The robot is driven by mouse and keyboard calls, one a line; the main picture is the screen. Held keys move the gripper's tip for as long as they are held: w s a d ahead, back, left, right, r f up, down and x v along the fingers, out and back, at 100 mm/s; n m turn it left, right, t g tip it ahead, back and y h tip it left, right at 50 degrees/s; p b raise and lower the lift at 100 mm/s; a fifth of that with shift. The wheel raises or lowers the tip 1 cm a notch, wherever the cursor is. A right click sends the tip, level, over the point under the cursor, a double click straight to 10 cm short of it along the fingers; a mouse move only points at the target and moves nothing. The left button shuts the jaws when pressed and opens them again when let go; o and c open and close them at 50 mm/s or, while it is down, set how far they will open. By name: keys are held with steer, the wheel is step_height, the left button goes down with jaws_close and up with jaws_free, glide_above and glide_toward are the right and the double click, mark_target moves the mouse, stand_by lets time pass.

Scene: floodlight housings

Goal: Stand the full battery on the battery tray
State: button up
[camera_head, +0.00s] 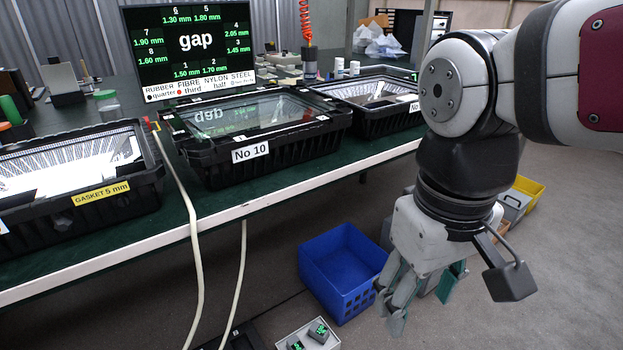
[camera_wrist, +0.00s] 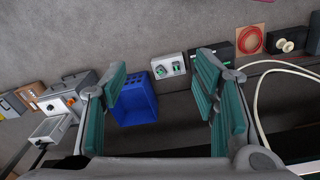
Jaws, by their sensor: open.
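A small light tray (camera_head: 292,347) shows at the bottom edge of the head view, on the floor, with two dark blocks bearing green displays, one at its left (camera_head: 295,343) and one at its right (camera_head: 318,331). They look like batteries; the display text is too small to read, so I cannot tell which is full. The same light tray (camera_wrist: 156,73) shows in the wrist view, beyond the gap between the fingers. My gripper (camera_head: 420,305) points down beside the table, right of the tray. In the wrist view my gripper (camera_wrist: 160,82) is open and empty, its teal pads wide apart.
A blue crate (camera_head: 342,270) stands on the floor left of my gripper. The table (camera_head: 275,202) with floodlight housings, one marked No 10 (camera_head: 250,153), is at the left. Light hoses (camera_head: 193,240) hang over its edge. Grey boxes (camera_wrist: 66,100) stand left of the crate in the wrist view.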

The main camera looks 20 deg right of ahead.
steer(key=s+m, duration=0.1)
steer(key=s, duration=0.5)
steer(key=shift+s+a+y, duration=0.3)
steer(key=shift+s+a, duration=0.05)
steer(key=shift+a, duration=0.05)
steer(key=shift+r, duration=0.1)
step_height(320, 180, up, 36)
steer(key=t+p, duration=0.4)
steer(key=p, duration=3)
steer(key=shift+d+n, duration=0.2)
steer(key=shift+n, duration=0.1)
steer(key=shift+w, duration=0.1)
